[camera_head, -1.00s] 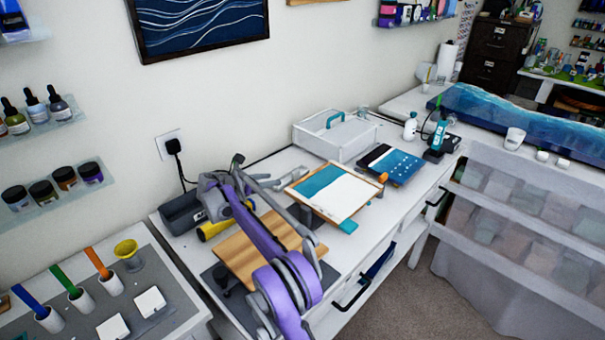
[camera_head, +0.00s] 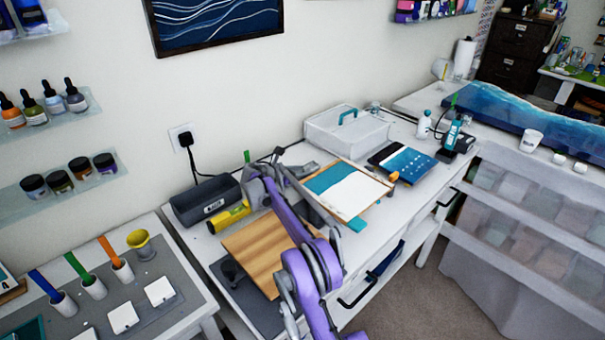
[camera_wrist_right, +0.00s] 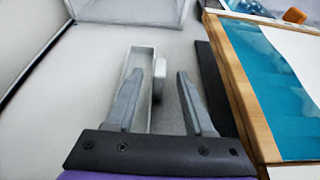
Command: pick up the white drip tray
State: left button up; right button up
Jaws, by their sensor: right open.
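A narrow white tray (camera_wrist_right: 137,72) with raised edges, which looks like the drip tray, lies on the white worktop in the right wrist view. A small white rounded tab (camera_wrist_right: 159,76) stands at its right side. My right gripper (camera_wrist_right: 158,82) is open and empty, with its fingers on either side of the tray's near part and the tab. I cannot tell how far above the worktop the fingertips are. In the head view my right gripper (camera_head: 282,165) reaches over the worktop, and the tray is not clearly visible there. My left gripper is not in view.
A wood-framed teal and white panel (camera_head: 347,190) sits close on the gripper's right. A white box with a teal handle (camera_head: 346,134) stands behind. A wooden board (camera_head: 262,252), a yellow cylinder (camera_head: 229,217) and a dark grey device (camera_head: 206,200) are to the left.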

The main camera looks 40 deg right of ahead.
jog(key=shift+x, duration=0.85)
jog(key=shift+w+a, duration=0.1)
grip_shut()
